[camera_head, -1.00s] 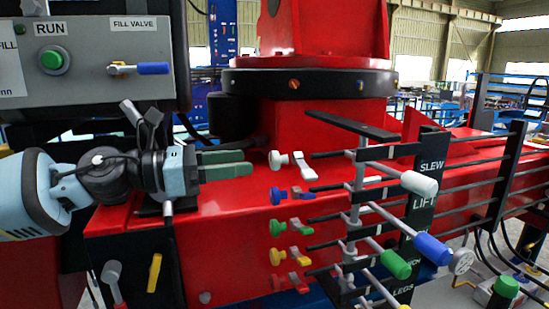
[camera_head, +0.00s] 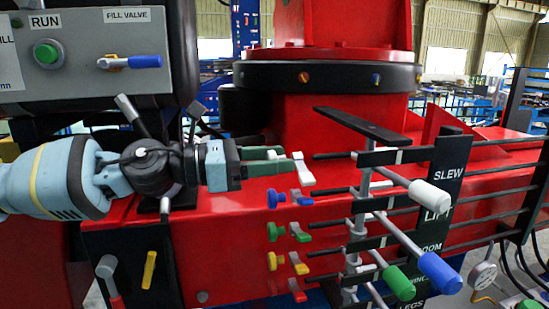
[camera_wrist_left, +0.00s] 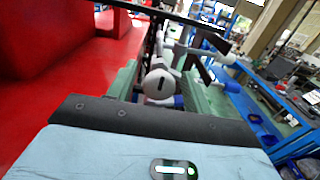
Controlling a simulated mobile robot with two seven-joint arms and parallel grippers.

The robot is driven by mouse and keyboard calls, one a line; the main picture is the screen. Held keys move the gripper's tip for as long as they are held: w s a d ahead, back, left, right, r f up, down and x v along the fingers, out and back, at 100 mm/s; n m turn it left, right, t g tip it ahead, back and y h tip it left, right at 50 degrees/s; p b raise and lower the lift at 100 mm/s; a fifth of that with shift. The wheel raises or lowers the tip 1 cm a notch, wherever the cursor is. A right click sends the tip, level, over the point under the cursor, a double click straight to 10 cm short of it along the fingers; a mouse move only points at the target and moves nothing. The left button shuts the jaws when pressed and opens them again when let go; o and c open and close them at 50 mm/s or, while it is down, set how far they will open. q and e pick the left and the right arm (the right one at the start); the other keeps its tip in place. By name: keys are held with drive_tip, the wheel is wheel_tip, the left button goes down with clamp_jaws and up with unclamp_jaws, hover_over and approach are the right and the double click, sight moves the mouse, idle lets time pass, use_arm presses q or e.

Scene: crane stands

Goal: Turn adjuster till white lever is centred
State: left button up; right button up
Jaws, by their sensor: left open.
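The white adjuster knob is hidden behind my left gripper's fingers in the head view; the left wrist view shows a white round slotted knob (camera_wrist_left: 158,86) between the fingers. My left gripper (camera_head: 281,160) is open, its green fingers on either side of the knob; contact cannot be told. The white tab (camera_head: 302,171) beside the adjuster shows just past the fingertips. The white lever (camera_head: 430,196), by the SLEW label (camera_head: 447,174), sticks out towards the front right. Whether it is centred cannot be told. My right gripper is not in view.
Blue (camera_head: 276,199), green (camera_head: 276,232) and yellow (camera_head: 275,261) adjusters sit in a column below. Blue (camera_head: 440,272) and green (camera_head: 400,283) levers stand below the white one. A black bar (camera_head: 362,125) juts out above the lever rods. A grey control box (camera_head: 85,75) is at upper left.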

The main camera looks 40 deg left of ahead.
use_arm(q)
drive_tip(key=c, duration=0.9)
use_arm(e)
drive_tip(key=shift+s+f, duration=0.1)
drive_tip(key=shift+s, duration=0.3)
